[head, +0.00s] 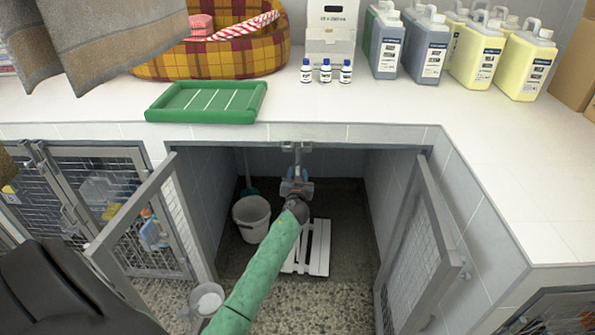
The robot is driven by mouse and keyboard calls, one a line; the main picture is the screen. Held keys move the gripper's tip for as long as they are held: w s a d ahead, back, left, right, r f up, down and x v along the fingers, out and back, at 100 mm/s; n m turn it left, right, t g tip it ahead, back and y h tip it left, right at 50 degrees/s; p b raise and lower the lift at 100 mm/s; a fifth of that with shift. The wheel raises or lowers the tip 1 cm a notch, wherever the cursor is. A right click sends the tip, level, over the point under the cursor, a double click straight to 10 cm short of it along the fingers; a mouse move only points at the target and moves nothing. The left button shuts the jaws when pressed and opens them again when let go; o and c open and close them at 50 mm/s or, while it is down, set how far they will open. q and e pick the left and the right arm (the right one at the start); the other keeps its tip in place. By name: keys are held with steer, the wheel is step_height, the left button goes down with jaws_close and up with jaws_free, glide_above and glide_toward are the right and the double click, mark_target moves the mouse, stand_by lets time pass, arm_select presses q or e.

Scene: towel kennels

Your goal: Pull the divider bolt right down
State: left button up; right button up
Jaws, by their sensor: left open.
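A grey metal fitting, which looks like the divider bolt (297,148), sits at the top middle of the open kennel, just under the counter's front edge. A short upright part of it runs down towards my gripper. My left gripper (297,174) is at the end of the green-sleeved arm, just below this fitting and lined up with it. Its jaws are open. The gripper hides the lower end of the fitting, and I cannot tell whether they touch. My right gripper is out of view.
Two mesh doors stand open, one left (135,213) and one right (418,255). A white bucket (251,222) and white slatted board (316,250) are on the kennel floor. A green tray (207,115), small bottles (326,72) and large jugs (428,48) stand on the counter above.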

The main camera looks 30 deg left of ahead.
arm_select(q)
steer(key=shift+v, duration=1.1)
steer(key=shift+s+d, duration=0.25)
steer(key=shift+s, duration=0.05)
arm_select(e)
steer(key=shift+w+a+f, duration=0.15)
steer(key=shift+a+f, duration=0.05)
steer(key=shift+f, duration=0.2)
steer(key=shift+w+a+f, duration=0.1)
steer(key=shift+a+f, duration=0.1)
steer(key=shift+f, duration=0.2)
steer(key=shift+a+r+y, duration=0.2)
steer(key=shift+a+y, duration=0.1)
